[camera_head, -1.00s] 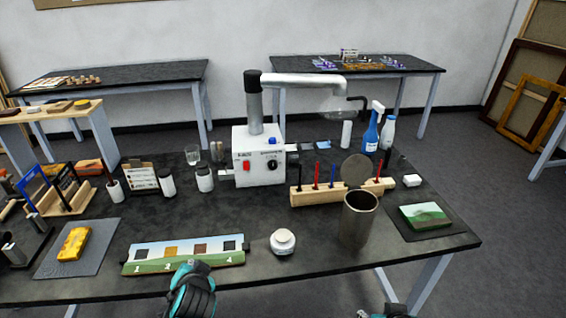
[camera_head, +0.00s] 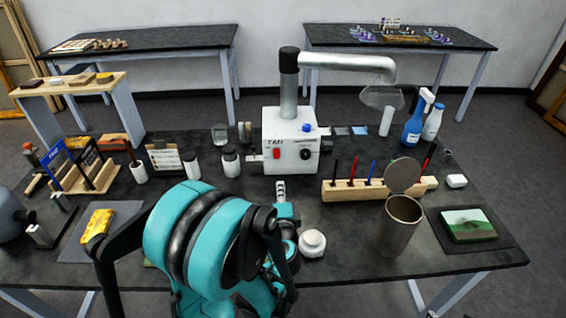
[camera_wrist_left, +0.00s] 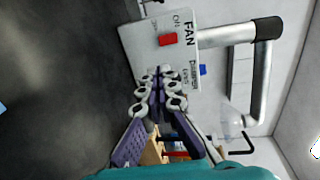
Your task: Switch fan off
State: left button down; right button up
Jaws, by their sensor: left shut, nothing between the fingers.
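My left gripper (camera_head: 281,188) is in front of the box, below the switch in the head view. In the left wrist view, the gripper (camera_wrist_left: 158,78) is shut and empty, its fingertips close to the front of the box (camera_wrist_left: 136,48). The red switch (camera_wrist_left: 167,39) lies beyond the fingertips, with a visible gap. Which way the switch is set cannot be told. My right gripper is not in view.
A metal pipe (camera_head: 345,62) rises from the box and bends right. A wooden holder (camera_head: 345,192) with several pens stands right of it, a metal can (camera_head: 398,228) in front. White jars (camera_head: 231,163) stand left. A round jar (camera_head: 312,243) is beside my left arm.

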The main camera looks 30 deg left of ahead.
pick_arm(q)
jog(key=p, duration=0.1)
send_near(278, 157)
jog(key=x, duration=0.2)
jog(key=b+x, duration=0.1)
jog(key=x, duration=0.1)
jog(key=f+x, duration=0.1)
jog(key=x, duration=0.1)
jog(key=shift+w+a, duration=0.1)
jog(key=shift+w, duration=0.25)
